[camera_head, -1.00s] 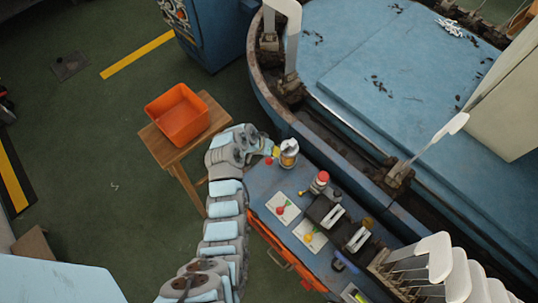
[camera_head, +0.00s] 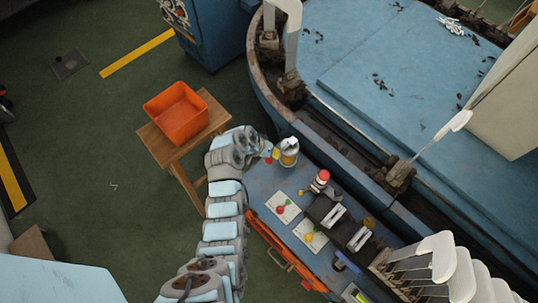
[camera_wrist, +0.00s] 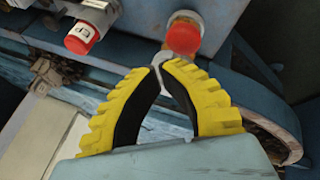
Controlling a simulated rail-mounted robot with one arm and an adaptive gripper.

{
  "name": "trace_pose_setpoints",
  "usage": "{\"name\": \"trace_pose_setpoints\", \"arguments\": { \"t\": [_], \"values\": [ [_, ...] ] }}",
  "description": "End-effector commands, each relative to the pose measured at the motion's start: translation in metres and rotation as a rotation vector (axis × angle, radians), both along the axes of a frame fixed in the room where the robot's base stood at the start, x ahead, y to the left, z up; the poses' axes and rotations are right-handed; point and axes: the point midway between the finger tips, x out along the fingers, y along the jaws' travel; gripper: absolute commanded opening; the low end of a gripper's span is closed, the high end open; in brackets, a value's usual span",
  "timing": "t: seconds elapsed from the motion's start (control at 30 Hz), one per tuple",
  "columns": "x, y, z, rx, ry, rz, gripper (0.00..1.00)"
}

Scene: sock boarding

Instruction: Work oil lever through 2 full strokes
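My gripper has yellow ribbed fingers with black inner pads. In the wrist view its fingertips (camera_wrist: 166,67) meet or nearly meet, with no object clearly held between them. An orange-red knob (camera_wrist: 183,38) with a pale top is just beyond the tips, touching or very close. It may be the oil lever's end; its stem is not clear. In the head view my gripper (camera_head: 275,153) is beside a silver and yellow can-like unit (camera_head: 288,149) at the bench's far end. A small red part shows there too. The lever itself is too small to make out.
A red cap with a white mark (camera_wrist: 83,38) is to the left in the wrist view. On the bench are a red-topped bottle (camera_head: 322,178) and white cards (camera_head: 282,207). An orange bin (camera_head: 165,108) sits on a wooden stool. The blue machine (camera_head: 370,85) borders the bench.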

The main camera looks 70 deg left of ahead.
Motion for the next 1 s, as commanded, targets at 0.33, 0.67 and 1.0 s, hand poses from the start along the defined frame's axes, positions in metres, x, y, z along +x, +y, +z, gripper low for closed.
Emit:
{"name": "trace_pose_setpoints", "arguments": {
  "t": [0.33, 0.67, 1.0],
  "values": [
    [-0.0001, -0.0001, 0.0000, 0.000, 0.000, 0.000, 0.00],
    [0.0000, 0.0001, -0.0004, 0.000, 0.000, 0.000, 0.00],
    [-0.0015, 0.0001, -0.0089, 0.001, 0.001, 0.001, 0.00]
  ]
}}
